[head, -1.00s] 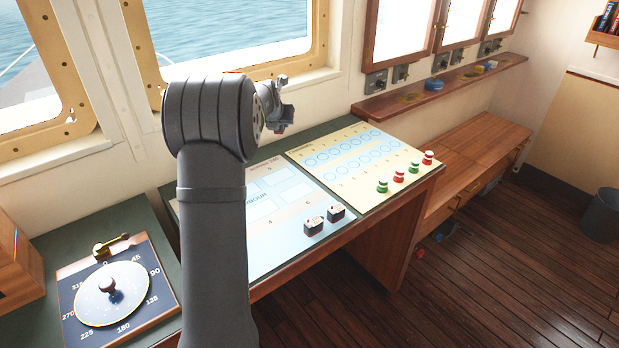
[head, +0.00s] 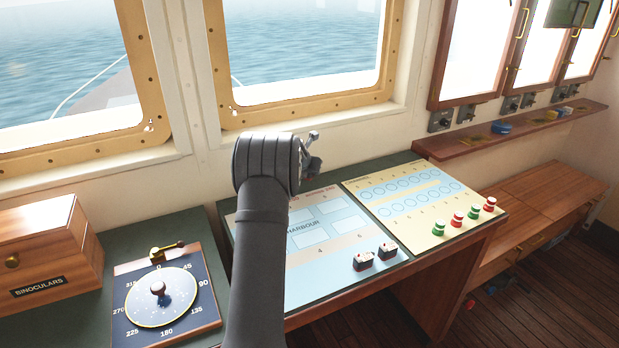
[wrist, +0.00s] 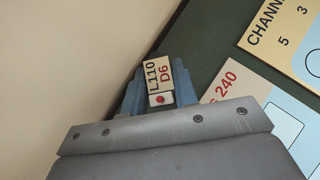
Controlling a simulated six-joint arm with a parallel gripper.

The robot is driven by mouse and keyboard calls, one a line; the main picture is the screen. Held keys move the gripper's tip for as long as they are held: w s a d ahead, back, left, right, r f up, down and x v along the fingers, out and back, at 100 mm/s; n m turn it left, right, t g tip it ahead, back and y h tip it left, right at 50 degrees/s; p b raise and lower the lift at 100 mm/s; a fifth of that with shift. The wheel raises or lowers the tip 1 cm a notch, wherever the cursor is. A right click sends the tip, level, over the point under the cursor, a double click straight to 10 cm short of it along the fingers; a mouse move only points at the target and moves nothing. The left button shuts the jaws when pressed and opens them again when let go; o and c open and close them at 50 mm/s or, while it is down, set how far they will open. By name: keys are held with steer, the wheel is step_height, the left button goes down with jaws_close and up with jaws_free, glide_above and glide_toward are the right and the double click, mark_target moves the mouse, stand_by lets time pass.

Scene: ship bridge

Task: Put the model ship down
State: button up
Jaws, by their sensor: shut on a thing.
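The model ship (wrist: 159,73) is a small block with a pale top marked "L110 D6" and a red dot at one end. In the wrist view it sits between the blue-grey fingers of my gripper (wrist: 158,92), which is shut on it. Below it in that view is dark green desk top beside the pale wall. In the head view my gripper (head: 311,152) is over the back of the desk, near the window wall; the held ship cannot be made out there. The harbour board (head: 305,285) lies in front of it, partly hidden by my arm.
A compass dial (head: 160,298) and binoculars box (head: 40,255) are left.

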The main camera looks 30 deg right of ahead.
mark_target(309, 177)
steer(key=shift+f, duration=1.4)
steer(key=shift+f, duration=0.15)
steer(key=o, duration=0.9)
steer(key=shift+o, duration=0.2)
steer(key=shift+s+r, duration=0.1)
steer(key=shift+r, duration=0.15)
steer(key=v, duration=1.1)
steer(key=shift+o, duration=0.5)
steer(key=shift+s+a+r, duration=0.2)
steer(key=shift+a+r, duration=0.05)
